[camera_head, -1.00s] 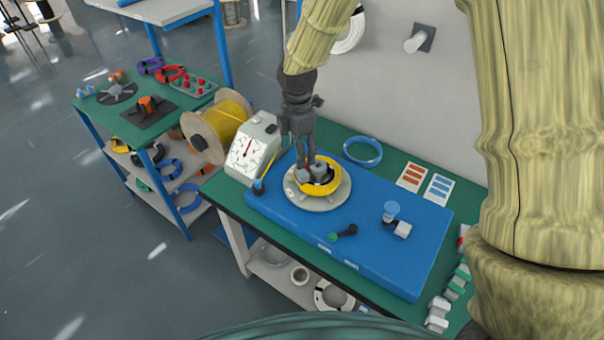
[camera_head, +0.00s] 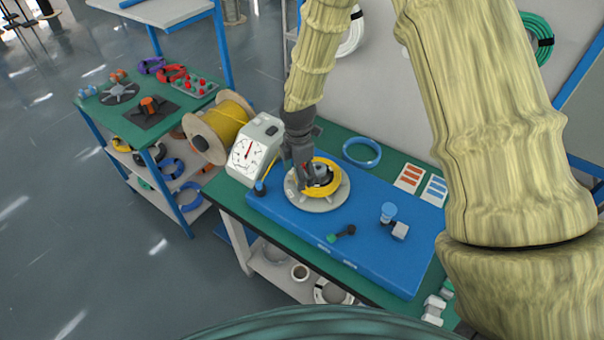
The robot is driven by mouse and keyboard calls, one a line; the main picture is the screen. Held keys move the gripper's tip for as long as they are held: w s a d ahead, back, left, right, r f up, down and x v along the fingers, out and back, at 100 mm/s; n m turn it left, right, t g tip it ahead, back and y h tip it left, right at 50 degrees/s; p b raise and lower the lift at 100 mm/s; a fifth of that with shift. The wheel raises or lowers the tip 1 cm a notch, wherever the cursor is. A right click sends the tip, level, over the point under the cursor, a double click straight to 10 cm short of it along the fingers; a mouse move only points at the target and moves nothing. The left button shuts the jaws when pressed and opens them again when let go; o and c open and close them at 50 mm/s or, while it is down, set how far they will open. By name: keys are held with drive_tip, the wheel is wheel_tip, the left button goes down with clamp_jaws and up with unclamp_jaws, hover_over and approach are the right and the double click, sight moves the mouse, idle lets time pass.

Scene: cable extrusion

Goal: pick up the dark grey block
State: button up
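A round light-grey reel (camera_head: 327,203) with a yellow coil (camera_head: 332,187) lies on the blue mat (camera_head: 370,252). My gripper (camera_head: 304,178) points down at the reel's left side, beside the coil, with reddish marks near its fingertips. A small dark grey shape (camera_head: 306,186), likely the dark grey block, sits right at the fingertips. It is too small and too covered to tell whether the fingers grip it. A grey hub (camera_head: 320,170) shows inside the coil, partly hidden by my gripper.
A white dial gauge (camera_head: 251,153) stands close left of my gripper. A blue ring (camera_head: 362,152) lies behind the mat. A blue-topped piece (camera_head: 388,211), a white cube (camera_head: 400,231) and a green-and-black piece (camera_head: 343,232) rest on the mat. The mat's front right is clear.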

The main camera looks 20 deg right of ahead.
drive_tip(key=shift+f, duration=0.3)
drive_tip(key=c, duration=1.2)
drive_tip(key=shift+w+r+b, duration=0.1)
drive_tip(key=shift+r+b, duration=0.6)
drive_tip(key=shift+r, duration=0.5)
drive_tip(key=s+a+r+b, duration=0.1)
drive_tip(key=s, duration=0.4)
drive_tip(key=s+a+b, duration=0.1)
drive_tip(key=s+b, duration=0.1)
drive_tip(key=s, duration=0.3)
drive_tip(key=s+a+r+b, duration=0.1)
drive_tip(key=s+a+b, duration=0.1)
drive_tip(key=s, duration=0.3)
drive_tip(key=shift+s+a+r, duration=0.1)
drive_tip(key=shift+s+r, duration=0.15)
drive_tip(key=shift+r, duration=0.05)
